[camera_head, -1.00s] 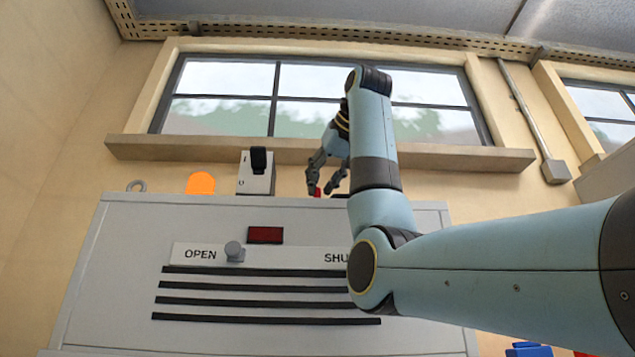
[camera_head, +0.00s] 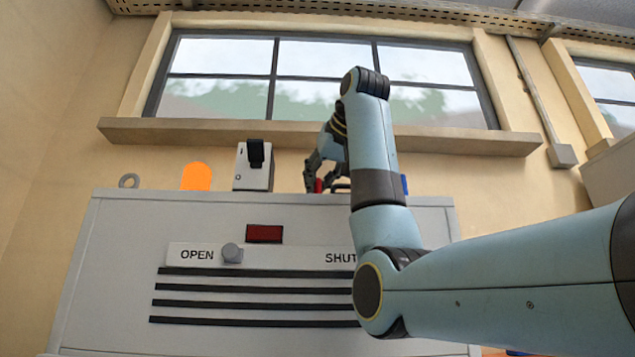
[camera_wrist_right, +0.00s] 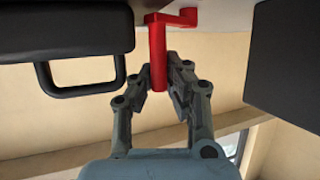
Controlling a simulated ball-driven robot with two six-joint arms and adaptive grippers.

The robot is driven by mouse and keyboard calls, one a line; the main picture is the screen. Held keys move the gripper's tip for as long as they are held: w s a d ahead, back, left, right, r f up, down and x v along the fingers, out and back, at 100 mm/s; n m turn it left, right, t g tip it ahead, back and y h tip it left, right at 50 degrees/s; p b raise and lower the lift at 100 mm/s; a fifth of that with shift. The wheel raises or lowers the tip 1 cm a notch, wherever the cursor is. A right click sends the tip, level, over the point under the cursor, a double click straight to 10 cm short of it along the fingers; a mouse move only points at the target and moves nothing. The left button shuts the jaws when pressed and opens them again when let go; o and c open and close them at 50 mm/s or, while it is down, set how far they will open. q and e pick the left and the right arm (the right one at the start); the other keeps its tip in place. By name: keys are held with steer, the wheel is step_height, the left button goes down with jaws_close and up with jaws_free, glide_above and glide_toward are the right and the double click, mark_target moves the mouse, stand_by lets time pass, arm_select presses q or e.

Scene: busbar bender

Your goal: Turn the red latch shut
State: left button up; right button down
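The red latch (camera_wrist_right: 158,65) hangs as a bar with an offset arm at its top in the right wrist view. Only a small red part of the latch (camera_head: 319,186) shows in the head view, at the top edge of the grey cabinet. My right gripper (camera_wrist_right: 160,85) has one finger on each side of the bar, and both fingers appear to touch it. In the head view, my right gripper (camera_head: 318,182) is partly hidden behind my own arm. The left gripper is not in view.
A black handle (camera_wrist_right: 62,91) is beside the latch. The grey cabinet (camera_head: 110,260) has a slider knob (camera_head: 232,253) near OPEN, a dark red window (camera_head: 265,234) and black slots. A switch box (camera_head: 254,170) and an orange dome (camera_head: 196,177) stand at its top edge.

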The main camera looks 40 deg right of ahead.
steer(key=shift+w+d+n+y+b, duration=0.15)
steer(key=shift+d+n+y+b, duration=0.15)
steer(key=shift+n+y, duration=0.35)
steer(key=shift+a, duration=0.1)
steer(key=c, duration=1.6)
jaws_free()
steer(key=shift+o, duration=0.2)
steer(key=shift+a, duration=0.1)
